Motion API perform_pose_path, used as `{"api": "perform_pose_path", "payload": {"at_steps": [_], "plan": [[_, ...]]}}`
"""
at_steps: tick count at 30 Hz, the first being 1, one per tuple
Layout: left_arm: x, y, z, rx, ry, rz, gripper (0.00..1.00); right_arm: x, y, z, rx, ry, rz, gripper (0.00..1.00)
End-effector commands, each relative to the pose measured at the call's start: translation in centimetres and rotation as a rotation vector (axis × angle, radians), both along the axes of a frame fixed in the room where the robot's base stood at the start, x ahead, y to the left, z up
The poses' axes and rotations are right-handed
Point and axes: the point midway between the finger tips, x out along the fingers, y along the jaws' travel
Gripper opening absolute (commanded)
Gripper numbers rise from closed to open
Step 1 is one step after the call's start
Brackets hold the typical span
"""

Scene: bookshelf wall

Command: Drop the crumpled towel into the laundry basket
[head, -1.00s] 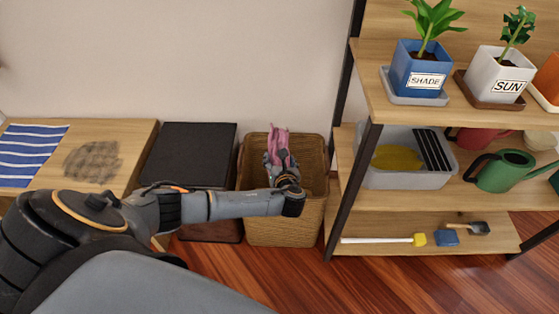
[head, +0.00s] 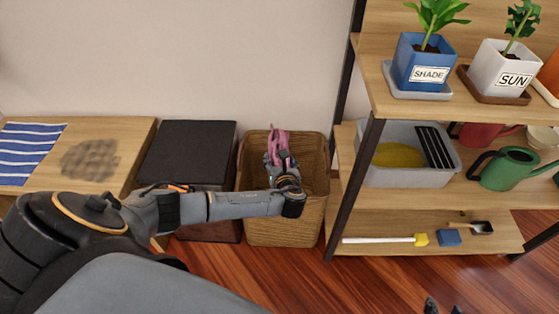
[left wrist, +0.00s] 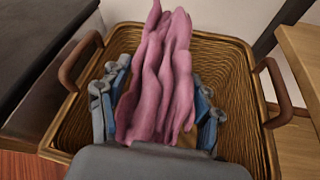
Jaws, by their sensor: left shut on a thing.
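The crumpled towel (head: 278,143) is pink and hangs in folds. My left gripper (head: 279,160) is shut on it, above the wicker laundry basket (head: 258,225). In the left wrist view the towel (left wrist: 160,80) stands between the two fingers, with the basket's woven wall (left wrist: 235,60) and brown handles around it. The towel's lower end and much of the basket floor are hidden by the gripper. The tip of my right gripper (head: 442,307) shows at the bottom edge of the head view; its jaw state is unclear.
A dark box (head: 188,150) stands left of the basket, beside a wooden table (head: 135,140) with a striped blue cloth (head: 30,153). A wooden shelf (head: 400,195) with plants, a grey bin and a green watering can stands close on the right. The floor in front is clear.

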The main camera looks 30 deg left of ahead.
Motion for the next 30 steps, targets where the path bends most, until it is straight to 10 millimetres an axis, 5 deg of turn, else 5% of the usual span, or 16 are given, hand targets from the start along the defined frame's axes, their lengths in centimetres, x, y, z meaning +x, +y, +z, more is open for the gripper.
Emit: {"api": "perform_pose_path", "payload": {"at_steps": [1, 4, 17, 30], "plan": [[0.0, 0.0, 0.0, 0.001, -0.001, 0.000, 0.70, 0.0, 0.0, 0.0, 0.000, 0.000, 0.000, 0.40], [0.0, 0.0, 0.0, 0.001, -0.001, 0.000, 0.91, 0.0, 0.0, 0.0, 0.000, 0.001, 0.000, 0.40], [-0.3, -0.4, 0.2, 0.000, 0.000, -0.001, 0.91, 0.0, 0.0, 0.0, 0.000, 0.002, 0.000, 0.40], [-6.2, -5.6, 3.2, -0.003, 0.000, -0.003, 0.91, 0.0, 0.0, 0.0, 0.000, 0.002, 0.000, 0.40]]}}
